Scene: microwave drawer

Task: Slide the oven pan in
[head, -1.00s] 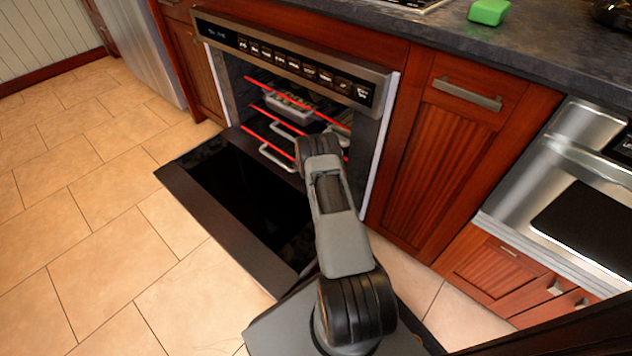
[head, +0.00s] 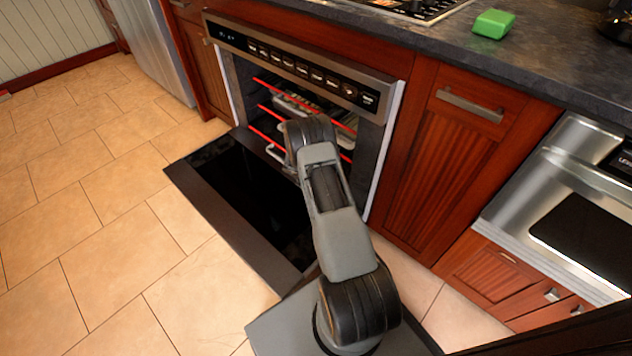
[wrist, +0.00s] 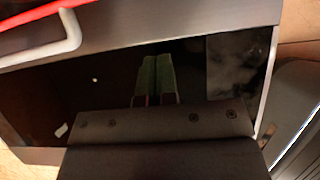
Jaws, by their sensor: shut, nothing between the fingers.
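The oven (head: 300,60) is open, its door (head: 235,220) folded down flat in front of it. Inside, a pale pan (head: 292,103) sits among the racks with red front edges (head: 262,110). A white looped handle (head: 275,152) shows at the lower rack, partly hidden by my arm. In the wrist view a white handle (wrist: 68,32) is at the upper left, beside a red rack edge (wrist: 40,10). My gripper (wrist: 157,60) has its two greenish fingers together and empty, over the dark door glass, to the right of that handle and apart from it in the picture. My arm hides the gripper in the head view.
Wooden cabinets (head: 470,170) stand right of the oven, with a steel appliance (head: 570,200) farther right. A green block (head: 493,24) lies on the dark counter (head: 540,45). The tiled floor (head: 110,230) left of the door is clear.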

